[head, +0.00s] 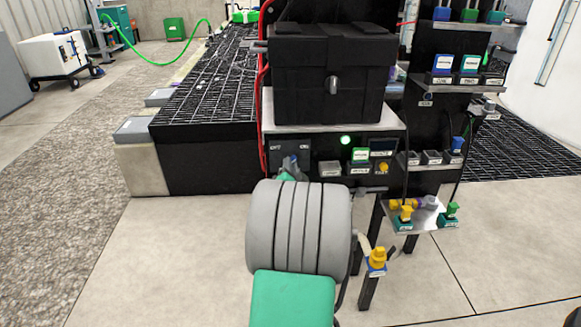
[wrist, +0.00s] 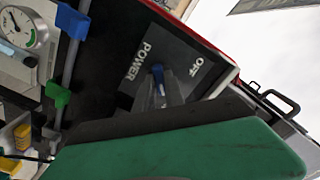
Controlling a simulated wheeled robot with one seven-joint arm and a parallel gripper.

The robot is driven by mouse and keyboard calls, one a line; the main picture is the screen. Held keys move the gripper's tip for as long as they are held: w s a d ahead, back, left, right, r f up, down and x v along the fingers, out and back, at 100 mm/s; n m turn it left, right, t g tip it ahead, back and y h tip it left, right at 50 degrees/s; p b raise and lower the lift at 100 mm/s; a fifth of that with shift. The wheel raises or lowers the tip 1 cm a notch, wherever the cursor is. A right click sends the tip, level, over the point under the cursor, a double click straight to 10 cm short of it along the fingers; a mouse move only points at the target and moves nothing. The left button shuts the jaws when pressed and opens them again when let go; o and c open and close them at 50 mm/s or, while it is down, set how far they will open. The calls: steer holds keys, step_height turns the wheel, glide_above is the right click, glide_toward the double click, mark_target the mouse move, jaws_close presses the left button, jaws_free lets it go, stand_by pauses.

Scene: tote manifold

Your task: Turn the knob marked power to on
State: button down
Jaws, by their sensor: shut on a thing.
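The power knob (wrist: 157,72) shows as a small blue piece on a dark plate lettered POWER and OFF in the wrist view. My gripper (wrist: 160,92) is shut on the knob, and its fingers hide much of it. Where the knob points is hard to tell. In the head view my gripper (head: 290,163) is at the left end of the black control panel (head: 322,150), in front of the dark plate. My arm hides part of the area below.
A lit green lamp (head: 345,140) and a yellow knob (head: 383,167) sit to the right on the panel. A large black box (head: 330,60) stands above. Shelves with coloured fittings are at the right. Open concrete floor (head: 200,240) lies to the left.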

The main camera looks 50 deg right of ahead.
steer(key=shift+r, duration=0.1)
steer(key=c, duration=1.4)
jaws_free()
steer(key=shift+c, duration=0.2)
steer(key=shift+s, duration=0.1)
steer(key=v, duration=0.7)
steer(key=shift+s+a+p, duration=0.2)
steer(key=shift+a+p, duration=0.05)
steer(key=shift+p, duration=0.2)
